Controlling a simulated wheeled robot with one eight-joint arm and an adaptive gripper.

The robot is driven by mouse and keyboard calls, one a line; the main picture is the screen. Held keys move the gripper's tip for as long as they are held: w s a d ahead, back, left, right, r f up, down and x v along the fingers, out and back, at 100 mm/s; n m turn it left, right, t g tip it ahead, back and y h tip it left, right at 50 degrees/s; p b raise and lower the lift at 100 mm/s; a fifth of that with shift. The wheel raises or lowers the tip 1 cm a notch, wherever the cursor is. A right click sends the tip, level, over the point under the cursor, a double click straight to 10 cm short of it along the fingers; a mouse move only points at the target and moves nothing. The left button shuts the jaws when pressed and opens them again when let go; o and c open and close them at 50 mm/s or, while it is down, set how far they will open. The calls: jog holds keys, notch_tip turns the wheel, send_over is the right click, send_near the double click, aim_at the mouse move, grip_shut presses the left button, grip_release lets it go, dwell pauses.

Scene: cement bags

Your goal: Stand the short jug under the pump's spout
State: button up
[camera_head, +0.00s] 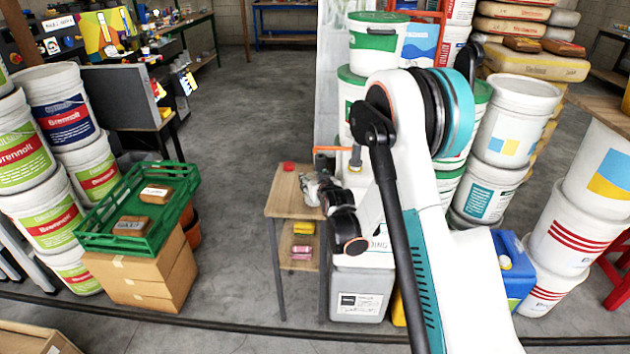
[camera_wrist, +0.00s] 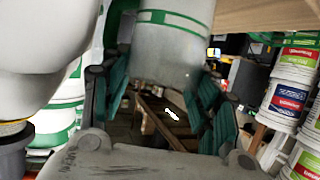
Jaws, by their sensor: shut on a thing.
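In the head view my gripper (camera_head: 322,192) is low over the small wooden table, and my arm hides much of the area. I cannot make out the jug clearly there. An orange-red bar (camera_head: 332,149), probably part of the pump, shows behind the gripper. The spout cannot be told apart.
The small wooden table (camera_head: 284,204) carries a red cap-like thing (camera_head: 288,166). A grey container (camera_head: 360,294) stands by its legs. Stacked buckets (camera_head: 510,120) crowd the right. A green crate (camera_head: 120,235) on cardboard boxes (camera_head: 140,280) stands at left. Floor left of the table is clear.

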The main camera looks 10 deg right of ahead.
jog(key=shift+f, duration=0.1)
jog(key=o, duration=1)
